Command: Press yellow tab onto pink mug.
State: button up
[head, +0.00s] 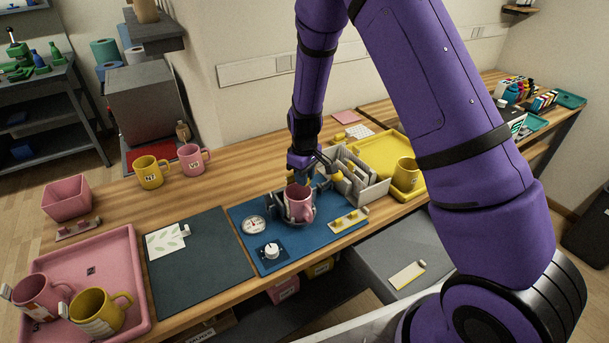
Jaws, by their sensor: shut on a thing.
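The pink mug (298,204) stands upright in the round dark press (313,211) on the blue mat (295,249), its handle toward the right front. My gripper (301,178) is at the mug's rim from above and behind, shut on what looks like the mug; the contact is small and partly hidden. A pale yellow strip with small raised tabs (349,220) lies on the mat to the right of the press. I cannot clearly make out a yellow tab on the mug.
A gauge (254,225) and a dial box (270,251) sit left of the press. The dark mat (200,262) is mostly clear.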

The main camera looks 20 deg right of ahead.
jog(key=shift+f, duration=0.4)
dwell(1.2)
jog(key=o, duration=0.8)
notch_tip(320, 180, up, 11)
